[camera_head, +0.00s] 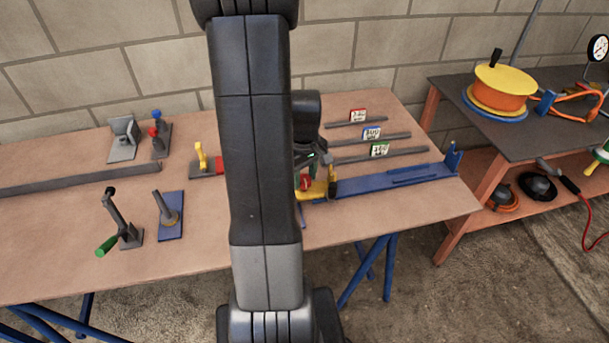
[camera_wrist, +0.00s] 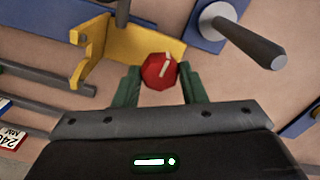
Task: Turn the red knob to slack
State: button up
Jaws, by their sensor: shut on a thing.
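The red knob (camera_wrist: 159,71) is faceted, with a pale mark line on its face that slants slightly in the wrist view. It sits by a yellow bracket (camera_wrist: 115,48), and it also shows small in the head view (camera_head: 304,182) beside the yellow part (camera_head: 318,189). My gripper (camera_wrist: 157,82) has its two green fingers on either side of the knob and is shut on it. In the head view my arm covers part of the bench near the knob. No slack label is readable.
A blue rail (camera_head: 400,183) runs right from the yellow part along the bench (camera_head: 90,275). Several grey bars with coloured tags lie behind it. A grey post (camera_wrist: 250,38) stands close by in the wrist view. A crank with a green handle (camera_head: 107,246) stands front left.

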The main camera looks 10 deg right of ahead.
aim_at(304, 177)
jog(key=shift+w+r+n, duration=0.1)
jog(key=shift+n, duration=0.3)
jog(key=o, duration=1)
notch_tip(304, 177, up, 14)
jog(key=shift+f+p, duration=0.15)
jog(key=shift+p, duration=0.35)
jog(key=shift+f, duration=0.1)
notch_tip(304, 177, down, 14)
jog(key=shift+r+b, duration=0.15)
jog(key=shift+b, duration=0.4)
jog(key=shift+r, duration=0.1)
